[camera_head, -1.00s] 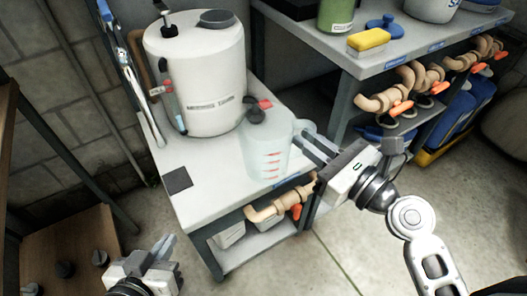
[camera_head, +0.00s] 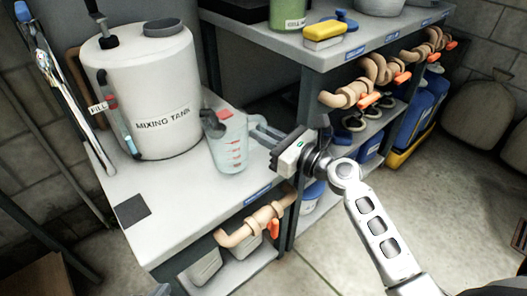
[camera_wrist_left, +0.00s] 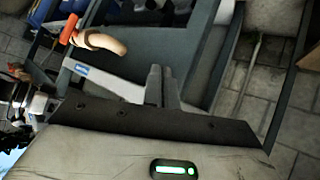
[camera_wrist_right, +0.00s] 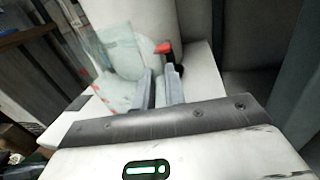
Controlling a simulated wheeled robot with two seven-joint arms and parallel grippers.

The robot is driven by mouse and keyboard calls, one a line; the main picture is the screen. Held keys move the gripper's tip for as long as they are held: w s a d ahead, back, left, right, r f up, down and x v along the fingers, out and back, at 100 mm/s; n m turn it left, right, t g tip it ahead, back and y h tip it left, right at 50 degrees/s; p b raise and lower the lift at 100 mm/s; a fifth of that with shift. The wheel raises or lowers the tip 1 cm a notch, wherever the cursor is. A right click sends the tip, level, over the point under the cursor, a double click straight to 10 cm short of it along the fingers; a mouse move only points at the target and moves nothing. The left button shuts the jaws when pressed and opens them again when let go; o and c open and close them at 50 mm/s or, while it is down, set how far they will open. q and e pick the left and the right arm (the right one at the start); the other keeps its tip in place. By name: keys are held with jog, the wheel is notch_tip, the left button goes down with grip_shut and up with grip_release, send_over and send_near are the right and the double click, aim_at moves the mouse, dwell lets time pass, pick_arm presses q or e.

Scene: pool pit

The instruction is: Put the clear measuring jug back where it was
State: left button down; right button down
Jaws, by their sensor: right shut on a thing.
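The clear measuring jug (camera_head: 230,150) with red marks is by the front right edge of the grey bench, right of the mixing tank. It looks nearly upright; I cannot tell whether its base touches the bench. My right gripper (camera_head: 262,130) reaches in from the right and is shut on the jug's handle side. In the right wrist view the jug (camera_wrist_right: 122,58) is left of the right gripper's fingers (camera_wrist_right: 160,78). My left gripper (camera_wrist_left: 162,75) is shut and empty in the left wrist view, low beside the bench; it is almost wholly out of the head view.
The white mixing tank (camera_head: 150,95) stands at the bench's back, with a dark tap and red tag (camera_head: 225,114) close to the jug. A dark square (camera_head: 131,210) lies on the bare bench top (camera_head: 185,195). Pipes with orange valves (camera_head: 262,222) jut below the front edge.

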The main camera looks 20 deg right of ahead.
jog(key=shift+w+f, duration=0.3)
jog(key=shift+f, duration=0.05)
notch_tip(320, 180, down, 3)
jog(key=b, duration=0.2)
jog(key=shift+w+d+b, duration=0.1)
jog(key=shift+w+b, duration=0.05)
jog(key=shift+b, duration=0.15)
jog(key=shift+f, duration=0.25)
jog(key=shift+r, duration=0.15)
jog(key=c, duration=1.5)
grip_release()
jog(key=shift+f, duration=0.2)
pick_arm(q)
jog(key=shift+w+d+r+t+h, duration=0.3)
jog(key=shift+d+t+h, duration=0.1)
jog(key=shift+d+t, duration=0.1)
pick_arm(e)
jog(key=shift+o, duration=0.2)
jog(key=shift+r, duration=0.1)
